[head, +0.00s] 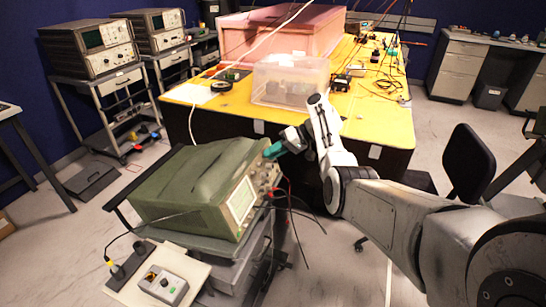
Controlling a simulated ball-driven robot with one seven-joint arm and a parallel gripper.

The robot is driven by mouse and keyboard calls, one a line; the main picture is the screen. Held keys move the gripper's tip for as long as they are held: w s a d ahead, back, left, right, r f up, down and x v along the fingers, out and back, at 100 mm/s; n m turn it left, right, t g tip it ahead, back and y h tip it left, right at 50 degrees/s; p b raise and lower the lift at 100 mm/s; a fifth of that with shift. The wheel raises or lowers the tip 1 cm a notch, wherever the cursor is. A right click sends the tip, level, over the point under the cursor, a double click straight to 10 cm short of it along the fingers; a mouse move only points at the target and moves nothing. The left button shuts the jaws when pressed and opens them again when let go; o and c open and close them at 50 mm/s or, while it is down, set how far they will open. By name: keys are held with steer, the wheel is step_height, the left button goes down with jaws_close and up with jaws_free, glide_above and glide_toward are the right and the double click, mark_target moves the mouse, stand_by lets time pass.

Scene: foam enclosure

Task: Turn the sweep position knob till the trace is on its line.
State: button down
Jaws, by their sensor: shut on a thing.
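A green oscilloscope (190,185) stands on a cart in the middle of the head view, its front panel facing right. Its pale screen (241,201) is seen at a slant, and I cannot make out the trace or its line. The control panel with small knobs (262,181) is to the right of the screen. My gripper (272,152) has teal fingers and reaches from the right to the upper part of this panel. It is shut on a knob there; the fingers hide the knob, and its label is too small to read.
Red and black leads (291,205) hang from the panel front below my gripper. A yellow table (375,125) with a clear plastic box (290,82) stands behind. A small grey meter box (163,285) lies at the front left.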

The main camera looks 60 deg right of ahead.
steer(key=shift+f+m+b, duration=0.1)
steer(key=shift+m+b, duration=0.25)
steer(key=shift+m, duration=0.15)
steer(key=shift+y, duration=0.3)
steer(key=c, duration=1.1)
jaws_free()
steer(key=shift+s+d, duration=0.1)
steer(key=shift+s, duration=0.05)
steer(key=b+v, duration=0.1)
steer(key=v, duration=0.9)
steer(key=shift+s+d, duration=0.1)
steer(key=shift+s, duration=0.2)
